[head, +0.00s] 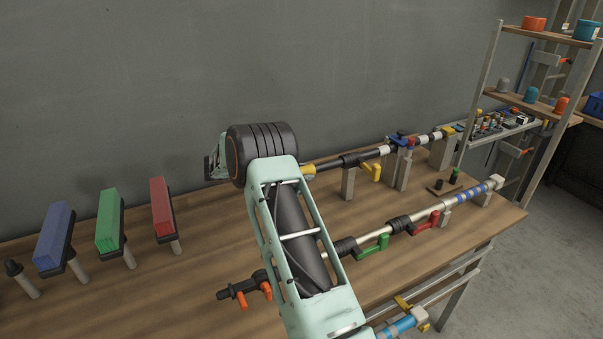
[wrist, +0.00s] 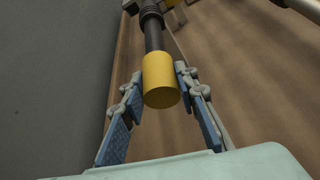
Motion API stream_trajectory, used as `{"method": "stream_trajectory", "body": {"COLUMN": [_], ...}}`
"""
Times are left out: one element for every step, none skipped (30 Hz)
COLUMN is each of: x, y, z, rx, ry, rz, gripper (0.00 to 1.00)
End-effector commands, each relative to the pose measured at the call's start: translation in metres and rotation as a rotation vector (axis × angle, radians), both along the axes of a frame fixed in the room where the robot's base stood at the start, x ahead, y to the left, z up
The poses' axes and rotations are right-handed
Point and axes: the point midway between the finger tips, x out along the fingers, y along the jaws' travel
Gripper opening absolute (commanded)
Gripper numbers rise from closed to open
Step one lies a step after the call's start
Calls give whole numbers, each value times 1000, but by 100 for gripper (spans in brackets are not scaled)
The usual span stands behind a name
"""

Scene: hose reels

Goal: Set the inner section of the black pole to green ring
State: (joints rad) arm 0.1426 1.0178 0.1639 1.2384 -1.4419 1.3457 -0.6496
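The black pole (head: 331,164) lies along the back of the workbench on upright supports. It has a yellow end cap (head: 308,170) at its left end and a black collar with a yellow lever (head: 373,171). Coloured bands and blue and red parts show farther right; I cannot pick out a green ring among them. In the wrist view the yellow cap (wrist: 161,80) lies between the fingers of my gripper (wrist: 159,70). The fingers are apart, with no clear grip on the cap. In the head view my wrist hides the fingers.
A silver pole (head: 375,235) with green (head: 374,246) and red levers lies nearer on the workbench (head: 190,285). Blue (head: 54,236), green (head: 111,219) and red blocks stand at left. A grey wall rises close behind the black pole. A shelf rack (head: 487,80) stands at right.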

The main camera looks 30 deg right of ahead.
Motion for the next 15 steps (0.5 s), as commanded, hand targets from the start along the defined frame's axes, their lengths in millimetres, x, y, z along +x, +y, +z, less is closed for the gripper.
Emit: {"method": "stream_trajectory", "body": {"x": [0, 0, 0, 0, 0, 0, 0, 0, 0, 0, 0, 0, 0, 1, 1], "y": [0, 0, 0, 0, 0, 0, 0, 0, 0, 0, 0, 1, 3, 5, 8], "z": [0, 0, 0, 0, 0, 0, 0, 0, 0, 0, 0, 0, 0, 0, -1], "rx": [0, 0, 0, 0, 0, 0, 0, 0, 0, 0, 0, 0, 0, 0, 1], "ry": [0, 0, 0, 0, 0, 0, 0, 0, 0, 0, 0, 0, 0, 0, 0], "rz": [0, 0, 0, 0, 0, 0, 0, 0, 0, 0, 0, 1, 1, 1, 1], "gripper": [13, 10, 6, 2, 0, 0, 0, 0, 0, 0, 0, 0, 0, 0, 0]}}
